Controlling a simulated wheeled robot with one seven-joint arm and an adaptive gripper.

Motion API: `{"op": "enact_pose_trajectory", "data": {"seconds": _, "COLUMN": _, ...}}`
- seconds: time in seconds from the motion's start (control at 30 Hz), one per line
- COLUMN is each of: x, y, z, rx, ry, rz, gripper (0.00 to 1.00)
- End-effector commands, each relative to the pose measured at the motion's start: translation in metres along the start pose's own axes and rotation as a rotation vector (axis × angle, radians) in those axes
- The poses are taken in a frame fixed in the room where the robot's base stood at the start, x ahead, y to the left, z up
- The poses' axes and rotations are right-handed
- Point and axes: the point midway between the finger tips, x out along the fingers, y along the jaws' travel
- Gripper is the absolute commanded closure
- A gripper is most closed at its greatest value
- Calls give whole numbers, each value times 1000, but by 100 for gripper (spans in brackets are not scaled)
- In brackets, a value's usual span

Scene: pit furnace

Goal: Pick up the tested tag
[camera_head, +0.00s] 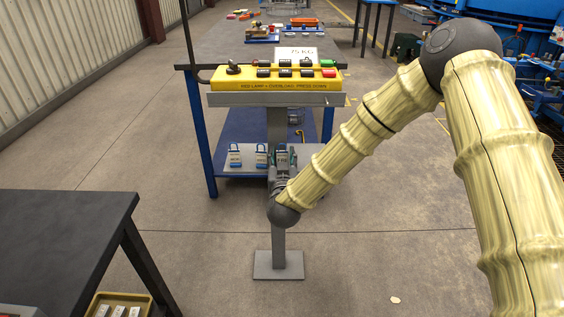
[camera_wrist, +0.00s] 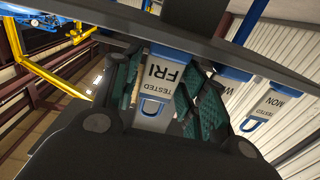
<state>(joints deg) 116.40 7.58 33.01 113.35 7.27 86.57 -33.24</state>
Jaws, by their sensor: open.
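A white and blue tag reading "TESTED FRI" (camera_wrist: 166,75), with a blue loop, sits between the fingers of my open gripper (camera_wrist: 168,92) in the wrist view. The green finger pads flank it on both sides, and I cannot tell if they touch it. In the head view my gripper (camera_head: 281,165) is at the rightmost tag, mostly hidden behind my wrist. A "TESTED MON" tag (camera_wrist: 268,103) and a partly hidden tag starting with W (camera_wrist: 232,80) are to the right in the wrist view. In the head view two tags show at left (camera_head: 235,157) and middle (camera_head: 261,158).
A grey post carries a yellow control panel (camera_head: 275,78) above the tags. Behind it stands a blue-legged workbench (camera_head: 215,50). A dark table (camera_head: 60,235) is at the near left, with a yellow tray (camera_head: 92,306) below.

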Motion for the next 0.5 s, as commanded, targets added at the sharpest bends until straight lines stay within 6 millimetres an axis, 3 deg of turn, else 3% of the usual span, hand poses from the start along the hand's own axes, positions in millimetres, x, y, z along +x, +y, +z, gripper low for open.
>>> {"op": "enact_pose_trajectory", "data": {"seconds": 0.3, "x": 4, "y": 0, "z": 0, "rx": 0, "ry": -1, "rz": -1, "gripper": 57}}
{"op": "enact_pose_trajectory", "data": {"seconds": 0.47, "x": 4, "y": 0, "z": 0, "rx": 0, "ry": -1, "rz": -1, "gripper": 84}}
{"op": "enact_pose_trajectory", "data": {"seconds": 0.5, "x": 4, "y": 0, "z": 0, "rx": 0, "ry": -1, "rz": -1, "gripper": 86}}
